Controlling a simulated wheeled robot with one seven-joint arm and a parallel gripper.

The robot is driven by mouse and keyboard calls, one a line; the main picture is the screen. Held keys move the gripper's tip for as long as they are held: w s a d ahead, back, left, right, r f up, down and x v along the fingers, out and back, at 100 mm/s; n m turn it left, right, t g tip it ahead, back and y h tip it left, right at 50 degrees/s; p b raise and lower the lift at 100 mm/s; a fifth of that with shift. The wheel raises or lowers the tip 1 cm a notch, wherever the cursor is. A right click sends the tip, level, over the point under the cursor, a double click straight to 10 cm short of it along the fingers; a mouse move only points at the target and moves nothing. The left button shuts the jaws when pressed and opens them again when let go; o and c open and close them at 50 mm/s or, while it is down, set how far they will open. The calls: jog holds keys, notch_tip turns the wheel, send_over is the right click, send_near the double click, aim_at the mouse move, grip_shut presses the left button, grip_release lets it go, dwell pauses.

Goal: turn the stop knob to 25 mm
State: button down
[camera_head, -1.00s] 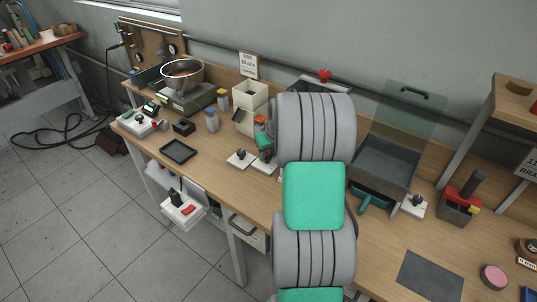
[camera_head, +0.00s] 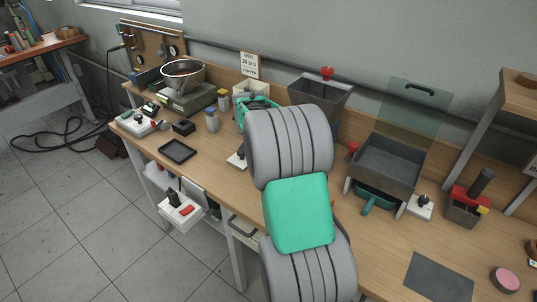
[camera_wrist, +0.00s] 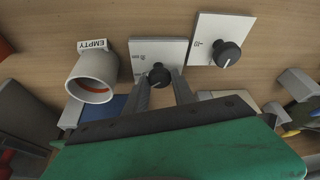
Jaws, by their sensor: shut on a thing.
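In the wrist view, a black round knob (camera_wrist: 158,75) with a white pointer line sits on a pale plate (camera_wrist: 145,48) with small printing that I cannot read. My gripper (camera_wrist: 162,82) has its two grey fingers on either side of this knob and is shut on it. A second black knob (camera_wrist: 228,52) with a white pointer sits on a neighbouring plate (camera_wrist: 208,24) to the right, clear of the fingers. I cannot tell the knob's setting. In the head view, my arm hides the fingertips and the held knob; a pale plate (camera_head: 236,160) shows beside the arm.
In the wrist view, a grey cup (camera_wrist: 97,68) with an EMPTY label stands left of the held knob. A small black tray (camera_head: 177,151) lies at left.

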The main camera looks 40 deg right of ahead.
jog(key=shift+w+m, duration=0.1)
jog(key=shift+m, duration=0.5)
jog(key=shift+g, duration=0.3)
jog(key=c, duration=1.1)
grip_release()
jog(key=shift+r, duration=0.15)
jog(key=v, duration=0.7)
jog(key=shift+a+r+b, duration=0.2)
jog(key=shift+r+b, duration=0.05)
jog(key=shift+b, duration=0.15)
jog(key=shift+a, duration=0.1)
